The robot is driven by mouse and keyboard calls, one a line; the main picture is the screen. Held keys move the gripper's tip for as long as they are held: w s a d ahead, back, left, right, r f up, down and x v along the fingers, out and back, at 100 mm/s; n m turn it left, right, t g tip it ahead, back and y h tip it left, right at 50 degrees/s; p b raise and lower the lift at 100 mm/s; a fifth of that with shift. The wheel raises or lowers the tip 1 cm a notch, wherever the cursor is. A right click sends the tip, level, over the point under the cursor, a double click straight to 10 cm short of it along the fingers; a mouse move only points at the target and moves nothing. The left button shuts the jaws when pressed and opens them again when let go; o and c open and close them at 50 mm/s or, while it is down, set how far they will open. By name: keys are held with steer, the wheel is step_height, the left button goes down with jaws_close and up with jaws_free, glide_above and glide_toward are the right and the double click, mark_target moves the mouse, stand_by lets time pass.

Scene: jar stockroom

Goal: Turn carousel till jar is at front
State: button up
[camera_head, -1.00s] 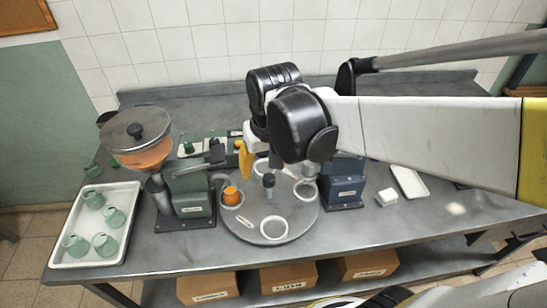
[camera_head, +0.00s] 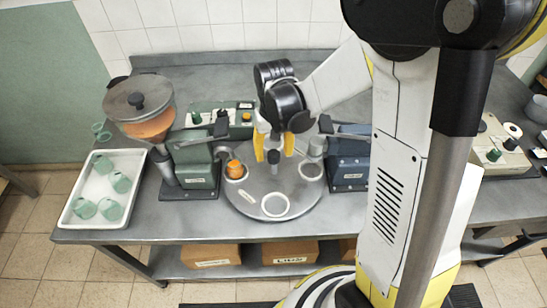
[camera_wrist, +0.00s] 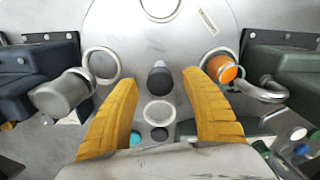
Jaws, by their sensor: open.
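The carousel (camera_head: 245,205) is a round grey disc on the table, with white rings and a dark upright post (camera_head: 274,157) at its centre. A small orange jar (camera_head: 234,169) stands in the ring at the carousel's left; in the wrist view the jar (camera_wrist: 226,72) is at the upper right beside a curved metal pipe. The front ring (camera_head: 275,205) is empty. My gripper (camera_head: 274,150) is open above the middle of the carousel. In the wrist view its yellow fingers (camera_wrist: 160,82) are spread, with the post (camera_wrist: 160,75) between their tips and nothing held.
A green machine (camera_head: 193,163) with an orange-filled hopper (camera_head: 147,125) stands left of the carousel, a blue machine (camera_head: 348,165) right. A white tray (camera_head: 78,216) of green jars lies far left. Boxes sit on the lower shelf. My arm hides part of the table's right side.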

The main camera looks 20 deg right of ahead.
steer(key=shift+f, duration=0.85)
jaws_close()
